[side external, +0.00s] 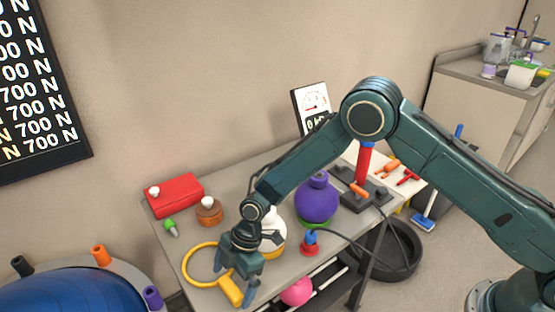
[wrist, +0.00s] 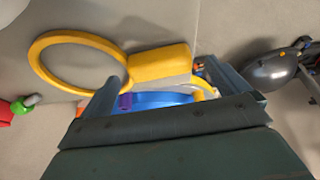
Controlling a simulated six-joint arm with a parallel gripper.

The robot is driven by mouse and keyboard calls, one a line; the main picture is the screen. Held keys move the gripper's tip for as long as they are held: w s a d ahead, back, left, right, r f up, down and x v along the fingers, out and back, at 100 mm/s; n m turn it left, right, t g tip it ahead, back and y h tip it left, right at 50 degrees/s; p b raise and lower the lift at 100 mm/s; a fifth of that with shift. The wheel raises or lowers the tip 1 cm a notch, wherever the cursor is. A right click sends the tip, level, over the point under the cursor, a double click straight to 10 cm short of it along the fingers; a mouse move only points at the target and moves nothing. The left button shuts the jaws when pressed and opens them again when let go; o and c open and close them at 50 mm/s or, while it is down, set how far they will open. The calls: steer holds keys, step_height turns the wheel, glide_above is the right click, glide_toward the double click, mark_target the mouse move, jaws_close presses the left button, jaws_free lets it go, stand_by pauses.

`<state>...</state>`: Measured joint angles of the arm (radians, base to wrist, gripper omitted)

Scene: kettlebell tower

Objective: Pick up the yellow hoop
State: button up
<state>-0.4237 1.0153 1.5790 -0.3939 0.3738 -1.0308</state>
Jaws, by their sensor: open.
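The yellow hoop (side external: 231,289) is a round ring with a thick block-like handle. It lies at the near left edge of the grey table, with the handle toward the front. In the wrist view the hoop (wrist: 160,66) has its ring at upper left and its handle near the middle. My gripper (side external: 235,284) is open and low over the handle, with its fingers apart on either side of it. In the wrist view my gripper's fingers (wrist: 166,80) frame the handle; I cannot tell whether they touch it.
The grey table (side external: 240,180) holds a red box (side external: 175,195), a brown weight (side external: 209,213), a purple kettlebell (side external: 317,200) and a white one (side external: 272,240) close behind my gripper. A blue ball (side external: 75,295) in a stand is at lower left. A pink ball (side external: 297,292) is below the tabletop.

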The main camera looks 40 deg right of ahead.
steer(key=shift+a+f, duration=0.15)
steer(key=shift+f, duration=0.3)
steer(key=shift+c, duration=0.2)
steer(key=c, duration=1.1)
